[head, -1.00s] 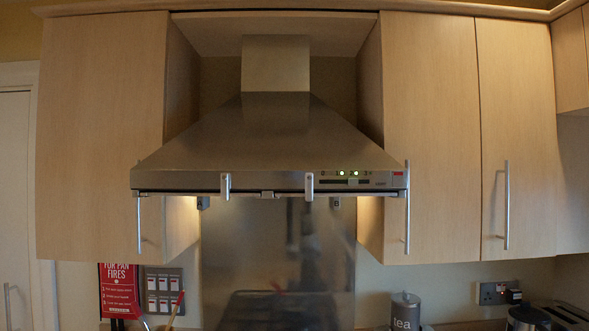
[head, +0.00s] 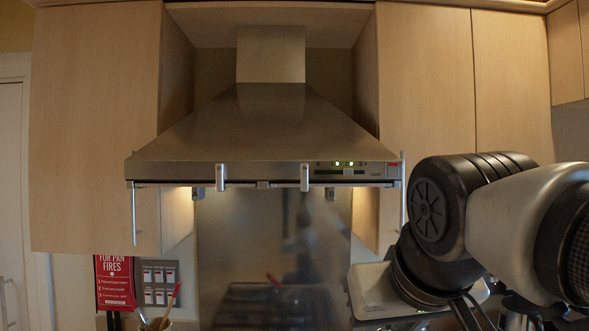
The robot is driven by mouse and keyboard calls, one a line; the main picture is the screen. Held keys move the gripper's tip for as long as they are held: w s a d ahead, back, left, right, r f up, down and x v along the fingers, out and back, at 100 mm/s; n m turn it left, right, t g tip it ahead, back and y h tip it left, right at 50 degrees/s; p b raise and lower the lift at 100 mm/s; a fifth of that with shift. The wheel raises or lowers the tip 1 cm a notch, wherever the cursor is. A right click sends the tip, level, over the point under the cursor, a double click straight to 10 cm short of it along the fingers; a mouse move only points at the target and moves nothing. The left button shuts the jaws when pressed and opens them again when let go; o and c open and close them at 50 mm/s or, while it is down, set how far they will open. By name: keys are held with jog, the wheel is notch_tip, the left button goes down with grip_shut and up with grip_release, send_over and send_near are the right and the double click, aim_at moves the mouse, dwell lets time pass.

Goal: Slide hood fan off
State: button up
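The steel range hood (head: 260,125) hangs between wooden wall cabinets in the middle of the head view. A small control panel with a dark slider strip (head: 340,172) sits at the right of its front edge. Two green lights (head: 344,164) glow above the strip. The slider's exact setting is too small to read. My arm stands at the right, in front of the right cabinet. A pale metal part at its end (head: 372,288) shows low, below and apart from the hood panel. My gripper's fingers are hidden, so its opening does not show.
Wooden cabinets flank the hood (head: 95,125) (head: 425,80). Two upright metal tabs (head: 221,177) (head: 305,177) stick out along the hood's front edge. A steel backsplash (head: 270,235) lies below. A red sign (head: 115,282) and switches (head: 160,284) are at lower left. Space before the hood is clear.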

jog(key=w+r+t, duration=0.3)
jog(key=w+r, duration=0.1)
jog(key=r, duration=1.1)
jog(key=t, duration=0.2)
send_near(349, 169)
jog(key=shift+m, duration=0.3)
jog(key=p+x, duration=0.1)
jog(key=x, duration=0.7)
jog(key=shift+w, duration=0.15)
grip_shut()
